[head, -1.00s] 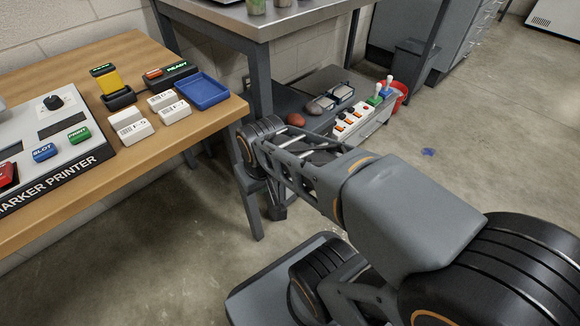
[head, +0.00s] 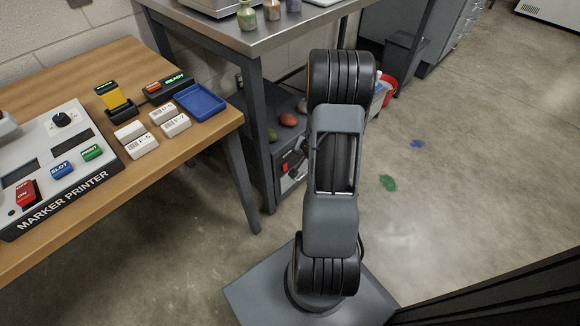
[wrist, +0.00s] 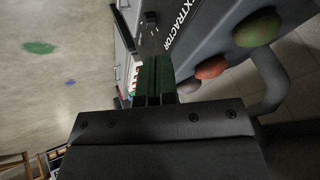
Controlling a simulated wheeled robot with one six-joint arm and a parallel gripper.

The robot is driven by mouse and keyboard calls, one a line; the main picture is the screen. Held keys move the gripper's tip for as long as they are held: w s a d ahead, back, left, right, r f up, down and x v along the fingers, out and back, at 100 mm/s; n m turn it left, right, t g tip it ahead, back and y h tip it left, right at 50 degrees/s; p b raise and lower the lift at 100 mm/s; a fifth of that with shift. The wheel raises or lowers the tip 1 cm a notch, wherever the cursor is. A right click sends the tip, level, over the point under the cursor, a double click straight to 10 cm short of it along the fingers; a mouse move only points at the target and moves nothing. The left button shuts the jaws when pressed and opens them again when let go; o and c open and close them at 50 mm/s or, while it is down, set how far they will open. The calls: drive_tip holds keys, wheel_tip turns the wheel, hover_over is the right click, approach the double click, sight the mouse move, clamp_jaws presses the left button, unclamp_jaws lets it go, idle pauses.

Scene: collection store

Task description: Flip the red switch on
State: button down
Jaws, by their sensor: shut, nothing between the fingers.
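A red rocker switch (head: 26,193) marked OFF and ON sits at the front left of the marker printer (head: 62,200) on the wooden table in the head view. Another small red part (head: 285,168) shows on the front of a grey unit under the steel table, partly hidden by my arm. In the wrist view my gripper (wrist: 154,75) is shut and empty, beside a grey unit lettered EXTRACTOR (wrist: 183,25). White and orange parts (wrist: 136,78) show just left of the fingertips; I cannot tell whether they touch. My gripper cannot be made out clearly in the head view.
Round green and red objects lie on the low shelf, the red one (wrist: 211,68) right of my fingers. The steel table leg (head: 262,130) stands left of my arm. A red bucket (head: 385,90) is behind it. The floor to the right is open, with green and blue spots.

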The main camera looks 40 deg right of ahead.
sight(285, 167)
drive_tip(key=s+f+m+t+y+p, duration=0.1)
drive_tip(key=s+f+m+t+y, duration=0.1)
drive_tip(key=f, duration=0.6)
drive_tip(key=shift+s+f+m+y+p, duration=0.35)
drive_tip(key=shift+s+m+y, duration=0.45)
drive_tip(key=shift+s+m, duration=0.65)
drive_tip(key=w+r+b+x, duration=0.2)
drive_tip(key=b+x, duration=0.4)
drive_tip(key=x, duration=0.6)
drive_tip(key=shift+w+a+f, duration=0.2)
drive_tip(key=shift+w+f, duration=0.1)
drive_tip(key=shift+w, duration=0.15)
